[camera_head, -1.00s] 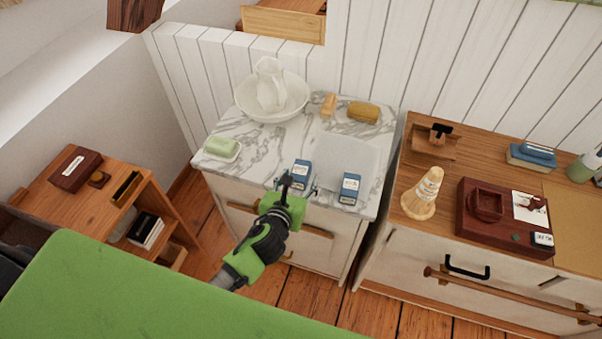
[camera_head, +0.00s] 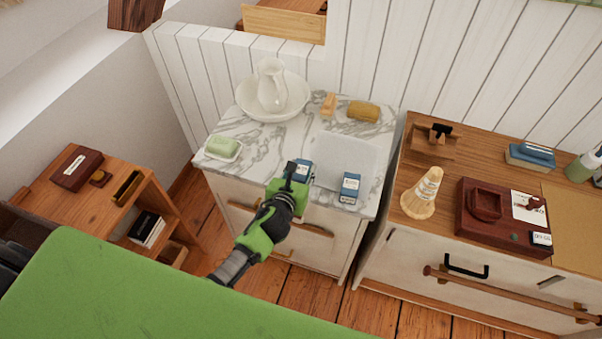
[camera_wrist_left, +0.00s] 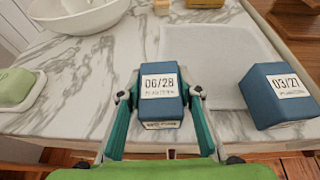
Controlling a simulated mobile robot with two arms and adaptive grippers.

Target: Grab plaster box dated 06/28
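The blue plaster box dated 06/28 (camera_wrist_left: 161,107) stands on the marble top near its front edge in the left wrist view. In the head view its top (camera_head: 303,168) shows just beyond my left gripper (camera_head: 291,172). In the wrist view my left gripper (camera_wrist_left: 160,98) is open, with one finger on each side of this box. I cannot tell whether the fingers touch it. A second blue box, dated 03/27 (camera_wrist_left: 282,108), stands to the right; it also shows in the head view (camera_head: 349,188). My right gripper is not in view.
A grey-white mat (camera_head: 345,150) lies behind the boxes. A soap dish (camera_head: 224,149) is at the left, with a white basin and jug (camera_head: 271,90) at the back. A wooden desk (camera_head: 420,245) stands right of a narrow gap.

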